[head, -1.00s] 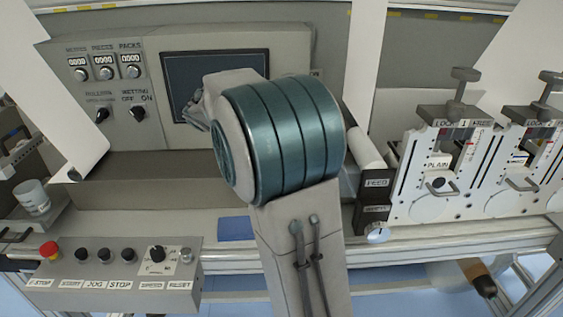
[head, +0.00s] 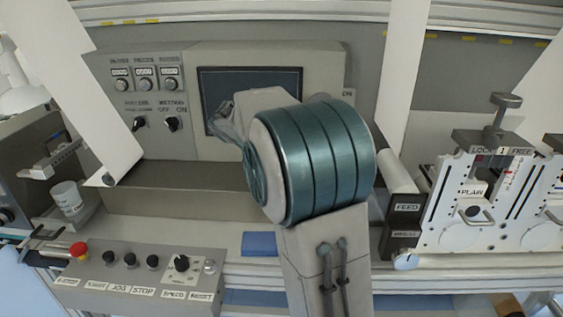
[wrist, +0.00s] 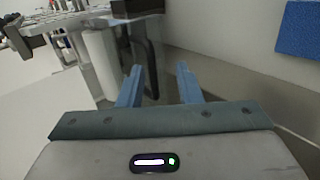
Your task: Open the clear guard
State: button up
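My gripper (wrist: 159,82) shows in the wrist view with its two blue fingers apart and nothing clearly held between them. In the head view my own arm hides it. I cannot make out the clear guard for certain. In the wrist view a faint see-through grey panel (wrist: 172,72) stands beyond the fingers and may be part of it. A dark upright bar (wrist: 152,66) is near the left fingertip; I cannot tell whether they touch.
The head view shows a panel with a dark screen (head: 252,84), a button box (head: 140,276) with a red stop knob (head: 79,250), a black FEED block (head: 406,210) and a slitter unit (head: 470,205). White web (head: 80,85) hangs at left. A white roll (wrist: 98,60) is near my gripper.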

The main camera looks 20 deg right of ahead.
jog(key=v, duration=1.2)
jog(key=shift+f+p, duration=0.15)
jog(key=shift+p, duration=0.2)
jog(key=s+a+f+n+t+y+p, duration=0.1)
jog(key=s+a+f+n+t+y, duration=0.1)
jog(key=s+f, duration=0.5)
jog(key=s+a+f+n+t+y, duration=0.3)
jog(key=s+a+f+t+y, duration=0.1)
jog(key=s, duration=0.9)
notch_tip(320, 180, down, 3)
jog(key=t+y, duration=0.1)
jog(key=y, duration=0.1)
jog(key=shift+a+y+p, duration=0.3)
jog(key=shift+a+p, duration=0.1)
